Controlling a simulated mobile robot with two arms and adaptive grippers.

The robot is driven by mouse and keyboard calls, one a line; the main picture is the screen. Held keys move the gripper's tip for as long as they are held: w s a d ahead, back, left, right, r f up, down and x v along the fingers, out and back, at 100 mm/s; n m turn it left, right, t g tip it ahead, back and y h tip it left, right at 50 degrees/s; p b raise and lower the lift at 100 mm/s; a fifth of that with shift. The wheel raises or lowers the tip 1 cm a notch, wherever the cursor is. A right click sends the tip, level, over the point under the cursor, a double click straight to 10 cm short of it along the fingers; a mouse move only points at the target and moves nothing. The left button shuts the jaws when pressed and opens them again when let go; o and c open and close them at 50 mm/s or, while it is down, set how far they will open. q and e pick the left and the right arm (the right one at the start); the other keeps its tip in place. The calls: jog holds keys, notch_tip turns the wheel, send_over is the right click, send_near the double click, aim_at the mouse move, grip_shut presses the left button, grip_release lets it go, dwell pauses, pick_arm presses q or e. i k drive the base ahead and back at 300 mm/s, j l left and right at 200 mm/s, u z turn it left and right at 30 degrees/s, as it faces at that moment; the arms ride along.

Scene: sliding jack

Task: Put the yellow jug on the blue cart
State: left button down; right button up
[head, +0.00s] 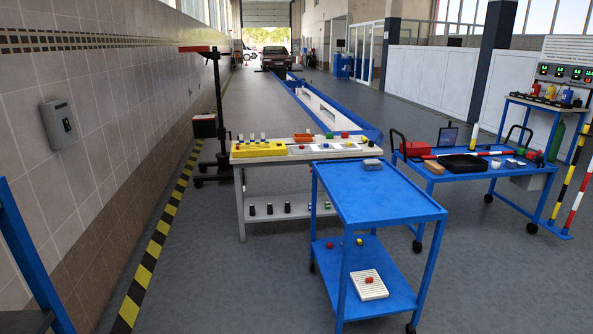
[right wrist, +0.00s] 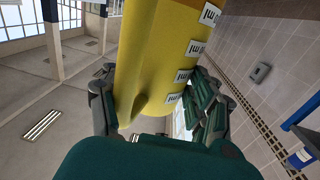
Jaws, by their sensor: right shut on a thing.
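The yellow jug (right wrist: 155,60) fills the upper middle of the right wrist view, with white labels along its right side. My right gripper (right wrist: 152,92) is shut on it, one finger on each side. The jug's far end runs out of the picture at the top. The blue cart (head: 385,200) stands in the middle of the head view. Neither the jug nor my grippers show in the head view.
The cart's lower shelf holds a white tray (head: 370,290) and small balls. A workbench (head: 300,152) with parts stands behind it. Another blue cart (head: 470,178), loaded with tools, stands to the right. A tiled wall is on the left. The floor left of the cart is clear.

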aim_at(372, 187)
jog(key=i, duration=1.9)
jog(key=i+z, duration=0.3)
jog(key=i, duration=0.2)
jog(key=i+j+z, duration=0.25)
jog(key=i, duration=0.2)
jog(key=i+j+z, duration=0.3)
jog(key=i, duration=0.15)
